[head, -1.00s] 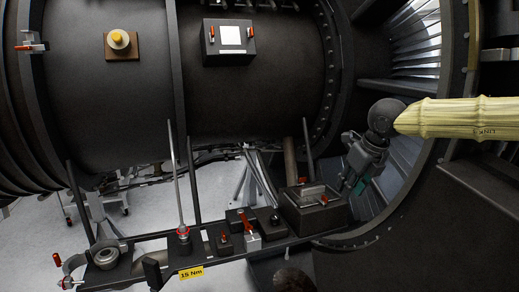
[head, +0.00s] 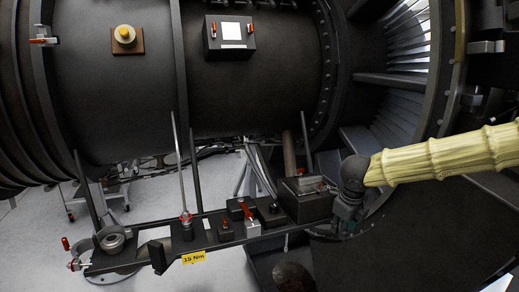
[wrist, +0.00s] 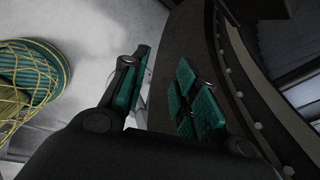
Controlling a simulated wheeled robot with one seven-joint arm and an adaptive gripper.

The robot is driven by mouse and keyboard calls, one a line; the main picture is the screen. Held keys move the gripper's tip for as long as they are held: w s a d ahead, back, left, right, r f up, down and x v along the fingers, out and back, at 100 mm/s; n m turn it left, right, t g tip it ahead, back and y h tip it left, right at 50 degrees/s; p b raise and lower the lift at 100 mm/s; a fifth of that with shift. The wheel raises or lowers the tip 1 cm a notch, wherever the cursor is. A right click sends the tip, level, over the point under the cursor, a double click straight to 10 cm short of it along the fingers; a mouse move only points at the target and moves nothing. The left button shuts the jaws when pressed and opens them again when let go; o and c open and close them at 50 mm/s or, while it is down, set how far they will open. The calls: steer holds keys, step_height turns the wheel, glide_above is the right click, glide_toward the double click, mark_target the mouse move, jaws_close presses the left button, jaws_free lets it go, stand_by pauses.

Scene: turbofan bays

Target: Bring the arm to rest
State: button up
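My gripper (head: 345,226) is at the lower right in the head view, hanging below the pale yellow, ribbed sleeve of my arm. It is beside the right end of the dark tool rail. In the wrist view my gripper (wrist: 158,92) has its two teal-padded fingers apart, with nothing between them. A dark curved flange with bolts (wrist: 228,75) passes behind and beside the right finger. In the head view the fingertips are small and dark against the engine.
The dark tool rail (head: 220,240) carries several blocks, an upright rod and a yellow "15 Nm" label (head: 194,257). The big dark engine casing (head: 260,90) stands behind it. A teal round thing under yellow netting (wrist: 45,72) is at left in the wrist view, by pale floor.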

steer(key=s+f+n+h+b, duration=0.15)
steer(key=s+f+n, duration=0.35)
steer(key=f, duration=0.7)
steer(key=s+a+f+n+b, duration=0.15)
steer(key=s+f+n, duration=0.3)
steer(key=f, duration=0.75)
steer(key=s+f+n+b, duration=0.2)
steer(key=s+f+n, duration=0.25)
steer(key=f, duration=0.85)
steer(key=s+f+n+g+y+b, duration=0.1)
steer(key=s+f+n, duration=0.3)
steer(key=s, duration=0.5)
steer(key=s+f+n+g+b, duration=0.1)
steer(key=s+f+n, duration=0.4)
steer(key=s, duration=0.5)
steer(key=s+f+n+g+y+b, duration=0.1)
steer(key=s+f+n, duration=0.4)
steer(key=s, duration=0.5)
step_height(320, 180, down, 2)
steer(key=shift+s+a+f+g+y+b, duration=0.1)
steer(key=shift+s+a+g+y+b, duration=0.2)
steer(key=shift+g+b, duration=0.2)
